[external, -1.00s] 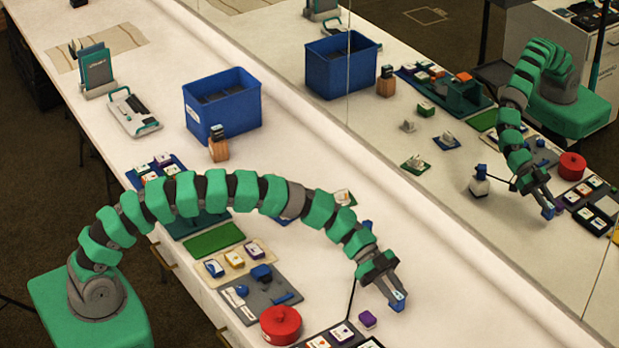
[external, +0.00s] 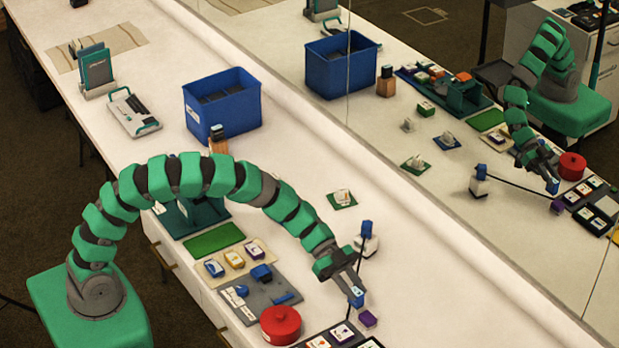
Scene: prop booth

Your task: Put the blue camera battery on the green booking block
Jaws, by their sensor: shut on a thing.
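The blue camera battery (external: 356,297), with a pale label, is between the fingertips of my gripper (external: 354,289), which is shut on it. They are over the right part of the counter, just up-left of a small purple block (external: 367,319). A flat green slab (external: 213,240) lies bare on the counter, left of my gripper, and looks like the booking block. A smaller green block with a white part shows in the mirror (external: 426,108); my arm seems to hide it directly. I cannot fully tell which is meant.
A blue bin (external: 222,105) stands farther back.

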